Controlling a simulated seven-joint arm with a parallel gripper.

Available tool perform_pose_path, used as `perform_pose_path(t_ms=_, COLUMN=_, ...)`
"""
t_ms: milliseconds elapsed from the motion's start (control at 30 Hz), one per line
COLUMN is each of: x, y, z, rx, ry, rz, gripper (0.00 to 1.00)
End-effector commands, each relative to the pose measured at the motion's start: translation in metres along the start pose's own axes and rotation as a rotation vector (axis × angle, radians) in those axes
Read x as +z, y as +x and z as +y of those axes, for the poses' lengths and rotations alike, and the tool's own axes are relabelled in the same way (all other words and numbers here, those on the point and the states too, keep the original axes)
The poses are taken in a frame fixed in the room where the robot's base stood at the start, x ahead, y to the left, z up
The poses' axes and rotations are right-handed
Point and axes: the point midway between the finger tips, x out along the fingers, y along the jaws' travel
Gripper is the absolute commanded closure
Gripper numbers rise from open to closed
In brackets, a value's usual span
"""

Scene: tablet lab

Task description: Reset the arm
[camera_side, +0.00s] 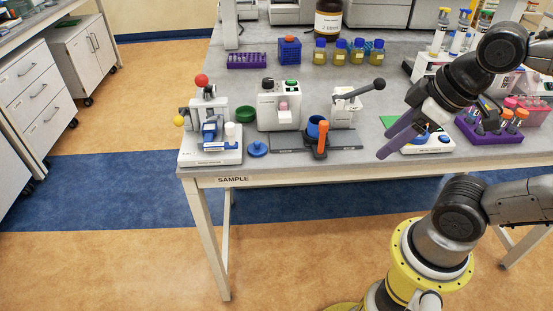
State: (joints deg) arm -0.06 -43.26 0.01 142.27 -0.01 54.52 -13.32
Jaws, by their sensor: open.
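My gripper (391,140) is at the right of the view, above the table's front edge. Its two purple fingers are apart and point down to the left. I see nothing between them. It is in front of a white device with blue and green parts (436,142), and partly covers it. The arm reaches in from the right edge, and its yellow base stands on the floor in front of the table (300,174).
Left of my gripper stand a blue cup with an orange handle (318,131), a white lever press (345,106), a white machine (280,106) and a device with a red ball (210,136). A purple tube rack (490,133) is close on the right. Jars (339,53) stand behind.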

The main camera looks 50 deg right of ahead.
Motion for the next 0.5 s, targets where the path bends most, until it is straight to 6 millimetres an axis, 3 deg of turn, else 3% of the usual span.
perform_pose_path(t_ms=200, x=-0.0046, y=0.0054, z=0.0012, rx=0.004, ry=0.213, rz=0.031, gripper=0.41)
perform_pose_path(t_ms=500, x=-0.0049, y=0.0052, z=0.0014, rx=0.004, ry=0.236, rz=0.03, gripper=0.41)
